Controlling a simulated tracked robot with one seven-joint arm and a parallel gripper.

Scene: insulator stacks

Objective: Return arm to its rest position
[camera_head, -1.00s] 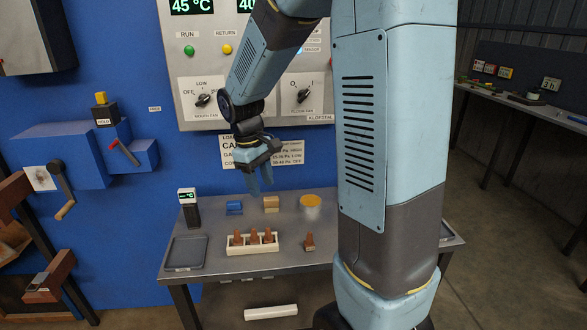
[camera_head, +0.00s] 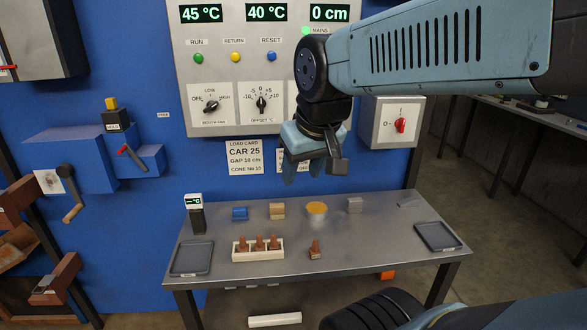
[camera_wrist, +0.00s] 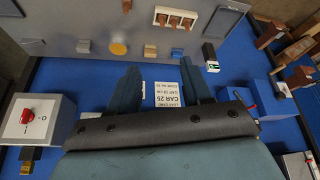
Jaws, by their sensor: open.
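My gripper (camera_head: 302,170) hangs above the back edge of the metal table (camera_head: 350,245), in front of the blue wall and clear of the things on the table. Its fingers point down. In the wrist view my gripper (camera_wrist: 165,88) shows two dark blue fingers spread apart, with nothing between them but the load card (camera_wrist: 168,94) on the wall beyond. My arm is bent, with one link reaching level across the upper right of the head view.
The table holds a white rack of brown cones (camera_head: 258,248), a single cone (camera_head: 315,250), a yellow-topped round pot (camera_head: 317,210), small blocks and two grey trays (camera_head: 191,258) (camera_head: 437,236). The control panel (camera_head: 265,75) is just behind my arm. A red-switch box (camera_head: 398,122) is to the right.

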